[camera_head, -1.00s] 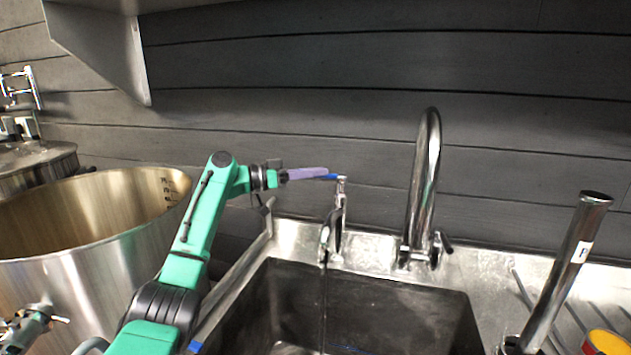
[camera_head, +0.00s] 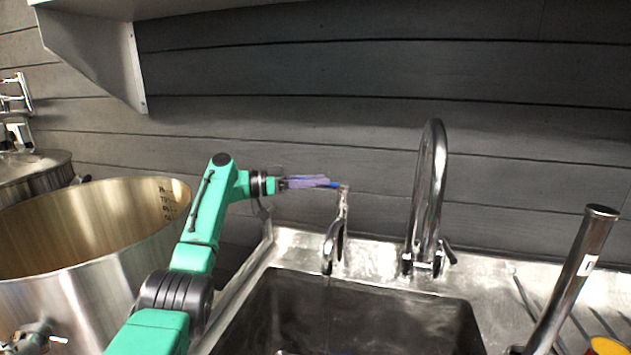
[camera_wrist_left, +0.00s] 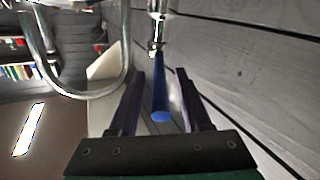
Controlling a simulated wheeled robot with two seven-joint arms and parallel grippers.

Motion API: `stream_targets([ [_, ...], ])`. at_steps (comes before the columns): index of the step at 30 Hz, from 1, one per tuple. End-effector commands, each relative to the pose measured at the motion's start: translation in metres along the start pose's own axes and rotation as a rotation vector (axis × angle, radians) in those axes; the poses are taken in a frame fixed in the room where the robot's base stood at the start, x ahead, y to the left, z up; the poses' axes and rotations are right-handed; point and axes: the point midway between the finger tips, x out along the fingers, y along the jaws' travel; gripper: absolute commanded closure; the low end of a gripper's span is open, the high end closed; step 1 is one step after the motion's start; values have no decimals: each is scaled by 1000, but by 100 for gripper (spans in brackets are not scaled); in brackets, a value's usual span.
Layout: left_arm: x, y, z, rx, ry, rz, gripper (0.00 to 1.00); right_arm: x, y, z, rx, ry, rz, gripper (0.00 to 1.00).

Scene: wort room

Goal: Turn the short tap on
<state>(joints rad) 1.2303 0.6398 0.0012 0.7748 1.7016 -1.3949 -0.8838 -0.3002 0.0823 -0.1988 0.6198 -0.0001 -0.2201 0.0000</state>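The short tap (camera_head: 335,246) is a chrome tap at the sink's back left, with a blue lever (camera_head: 328,185) on top pointing left. My left gripper (camera_head: 318,182) reaches in from the left at the lever's height. In the left wrist view the blue lever (camera_wrist_left: 160,95) lies between the two dark fingers, with a visible gap on each side, so the gripper is open around it. My right gripper is out of view.
A tall gooseneck tap (camera_head: 430,190) stands to the right of the short tap. The steel sink (camera_head: 385,310) is below both. A large open steel kettle (camera_head: 90,290) stands at the left. A dark plank wall (camera_head: 560,130) is close behind the taps. A shiny tube (camera_head: 572,270) leans at the right.

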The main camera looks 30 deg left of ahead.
Motion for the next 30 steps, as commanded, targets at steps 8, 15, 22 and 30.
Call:
stream_targets([
  [8, 0, 0, -1, 0, 1, 0, 53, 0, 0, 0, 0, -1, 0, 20],
  [15, 0, 8, -38, 2, 5, 3, 53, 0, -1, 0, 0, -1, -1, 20],
  [22, 0, 20, -98, 0, 4, 2, 53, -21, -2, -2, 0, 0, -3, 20],
  [30, 0, 32, -162, -2, 1, 1, 53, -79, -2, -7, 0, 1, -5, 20],
])
